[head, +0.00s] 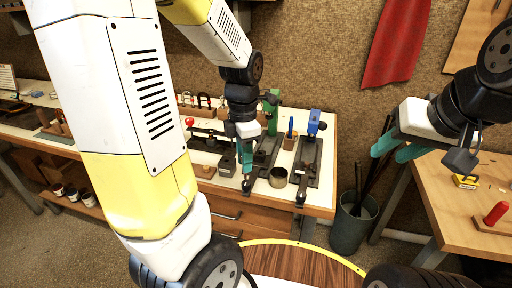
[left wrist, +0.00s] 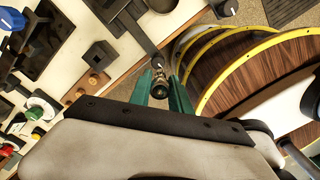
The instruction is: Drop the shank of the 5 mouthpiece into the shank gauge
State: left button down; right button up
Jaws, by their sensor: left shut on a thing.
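My left gripper (head: 247,166) is over the workbench with its teal fingers pointing down. In the left wrist view its fingers (left wrist: 161,88) are shut on a small dark, brassy round piece (left wrist: 160,84), seen end-on, which looks like the mouthpiece. Its number cannot be read. A dark block with a hole in its top (head: 227,164) stands just left of the gripper and may be the shank gauge. It also shows in the left wrist view (left wrist: 101,54), apart from the held piece. My right gripper (head: 397,148) is open and empty, off to the right.
A metal cup (head: 278,177) and dark clamp-like tools stand right of the left gripper. A small wooden block (head: 204,171) lies left of the dark block. A bin (head: 350,225) stands between the benches. A red-handled tool (head: 496,213) is on the right bench.

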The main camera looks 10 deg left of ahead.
pick_arm(q)
jog(key=shift+r, duration=2.2)
